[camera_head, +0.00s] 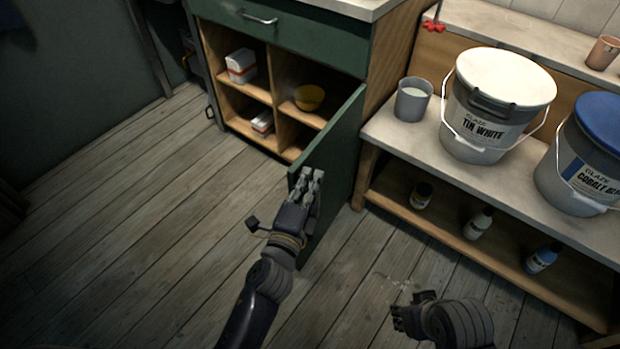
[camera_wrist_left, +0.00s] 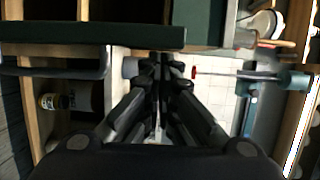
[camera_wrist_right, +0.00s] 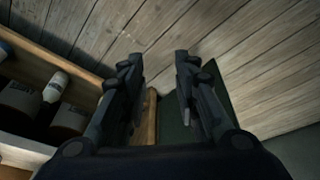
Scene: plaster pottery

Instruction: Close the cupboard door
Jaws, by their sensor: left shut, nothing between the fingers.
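The green cupboard (camera_head: 320,40) stands at the top of the head view, its lower shelves exposed. Its green door (camera_head: 338,150) stands wide open, swung out toward me on the right side. My left gripper (camera_head: 312,178) is shut and empty, its fingertips at the door's free edge in the head view; I cannot tell whether they touch it. In the left wrist view its fingers (camera_wrist_left: 162,62) are together beside a dark green panel (camera_wrist_left: 90,35). My right gripper (camera_head: 398,312) is low at the right, away from the door. In the right wrist view its fingers (camera_wrist_right: 158,65) are apart and empty.
A yellow bowl (camera_head: 309,97) and white boxes (camera_head: 241,65) sit on the cupboard shelves. Right of the door stands a bench (camera_head: 385,135) with a grey cup (camera_head: 412,100), glaze buckets (camera_head: 495,110) and bottles below. The wooden floor (camera_head: 180,190) left of the door is clear.

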